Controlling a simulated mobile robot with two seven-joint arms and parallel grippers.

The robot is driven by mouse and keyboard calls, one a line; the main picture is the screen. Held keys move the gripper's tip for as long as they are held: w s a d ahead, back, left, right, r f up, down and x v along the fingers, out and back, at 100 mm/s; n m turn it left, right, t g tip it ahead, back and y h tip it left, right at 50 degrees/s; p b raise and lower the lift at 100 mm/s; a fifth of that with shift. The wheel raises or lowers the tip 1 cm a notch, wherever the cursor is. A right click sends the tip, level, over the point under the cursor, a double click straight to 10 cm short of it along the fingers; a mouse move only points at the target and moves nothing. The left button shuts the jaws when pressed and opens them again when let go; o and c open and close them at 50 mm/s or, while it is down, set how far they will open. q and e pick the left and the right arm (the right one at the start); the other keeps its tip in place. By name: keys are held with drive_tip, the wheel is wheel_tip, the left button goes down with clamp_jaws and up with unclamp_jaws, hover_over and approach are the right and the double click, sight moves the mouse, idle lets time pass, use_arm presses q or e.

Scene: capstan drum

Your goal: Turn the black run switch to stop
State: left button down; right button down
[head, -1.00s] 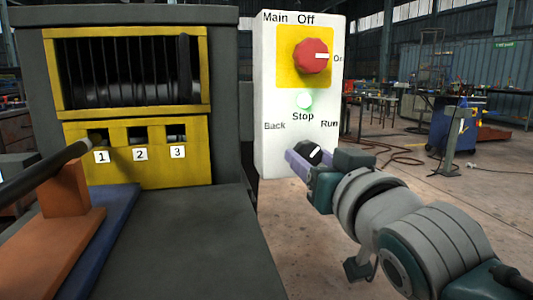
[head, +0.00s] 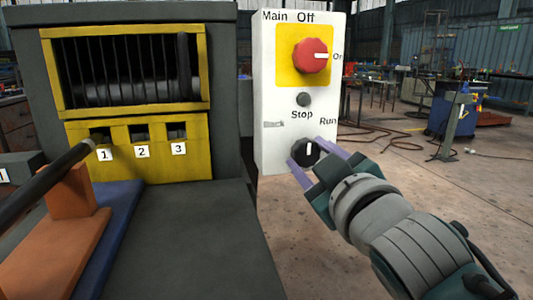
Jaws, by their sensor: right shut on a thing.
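The black run switch (head: 306,152) is a round knob low on the white control panel (head: 270,95). Its white mark points straight up, toward the word Stop; the word Run is at its upper right. My right gripper (head: 308,155) is shut on the knob, with one purple finger on its left side and the other at its upper right. The small round lamp (head: 303,100) above Stop is dark. My left gripper is not in view.
A red main switch (head: 311,55) on a yellow plate is higher on the panel, its mark toward On. A yellow-framed drum housing (head: 138,150) with slots 1, 2 and 3 is left. A dark bar (head: 50,172) on an orange block (head: 68,195) is at front left.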

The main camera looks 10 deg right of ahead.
drive_tip(key=shift+n, duration=0.3)
drive_tip(key=shift+c, duration=1.3)
unclamp_jaws()
drive_tip(key=shift+s, duration=0.1)
drive_tip(key=shift+s, duration=0.35)
drive_tip(key=s+p, duration=0.2)
drive_tip(key=s, duration=0.7)
drive_tip(key=shift+d, duration=0.15)
